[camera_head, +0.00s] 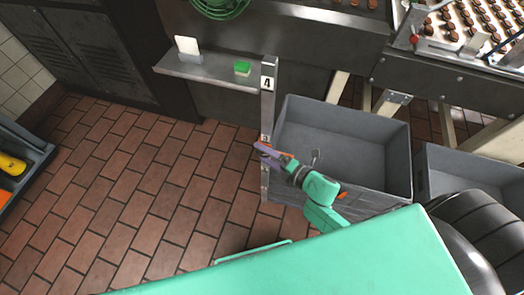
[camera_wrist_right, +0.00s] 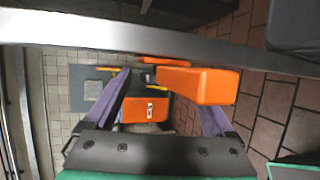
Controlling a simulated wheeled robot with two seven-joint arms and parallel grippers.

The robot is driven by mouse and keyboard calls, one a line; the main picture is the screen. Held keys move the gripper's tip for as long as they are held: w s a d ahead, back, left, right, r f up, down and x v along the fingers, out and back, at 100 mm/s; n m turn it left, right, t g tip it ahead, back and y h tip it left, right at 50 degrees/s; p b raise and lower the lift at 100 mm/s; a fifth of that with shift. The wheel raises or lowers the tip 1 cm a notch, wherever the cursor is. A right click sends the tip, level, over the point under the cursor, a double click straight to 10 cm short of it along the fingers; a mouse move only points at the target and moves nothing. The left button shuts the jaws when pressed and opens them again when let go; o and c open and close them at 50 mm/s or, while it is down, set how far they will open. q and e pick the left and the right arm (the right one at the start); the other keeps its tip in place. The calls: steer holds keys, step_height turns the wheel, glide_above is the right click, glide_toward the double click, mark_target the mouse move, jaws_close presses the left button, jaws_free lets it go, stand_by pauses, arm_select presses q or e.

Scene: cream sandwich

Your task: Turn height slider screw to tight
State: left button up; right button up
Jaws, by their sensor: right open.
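The slider screw appears as an orange handle (camera_wrist_right: 205,86) in the right wrist view, beside a grey metal post that runs across the top. A smaller orange piece (camera_wrist_right: 165,61) shows just behind it. My right gripper (camera_wrist_right: 168,90) is open, its purple fingers on either side of the orange handle; I cannot tell whether they touch it. In the head view the right gripper (camera_head: 266,151) is at the upright post (camera_head: 268,105) marked 4, below the shelf. A bit of orange shows by its fingers. My left gripper is not in view.
A grey crate (camera_head: 395,150) stands close right of my right gripper. The tiled floor (camera_head: 130,190) at left is clear. A conveyor stands at upper right.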

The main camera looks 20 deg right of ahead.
steer(key=shift+w+a+f, duration=0.15)
steer(key=shift+w+a, duration=0.1)
steer(key=shift+w, duration=0.2)
steer(key=c, duration=1.4)
steer(key=shift+f+b, duration=0.15)
steer(key=shift+b, duration=0.25)
steer(key=t+b, duration=0.1)
steer(key=b, duration=0.2)
steer(key=m+t+y+b, duration=0.1)
steer(key=b, duration=0.2)
steer(key=t+y+b, duration=0.1)
steer(key=b, duration=0.2)
steer(key=shift+f+m+t+b, duration=0.25)
steer(key=shift+m+t+b, duration=0.05)
steer(key=shift+m, duration=0.1)
steer(key=shift+r+m+t+y+b, duration=0.35)
steer(key=shift+t+b, duration=0.25)
steer(key=shift+b, duration=0.35)
steer(key=o, duration=1.4)
steer(key=shift+y, duration=0.25)
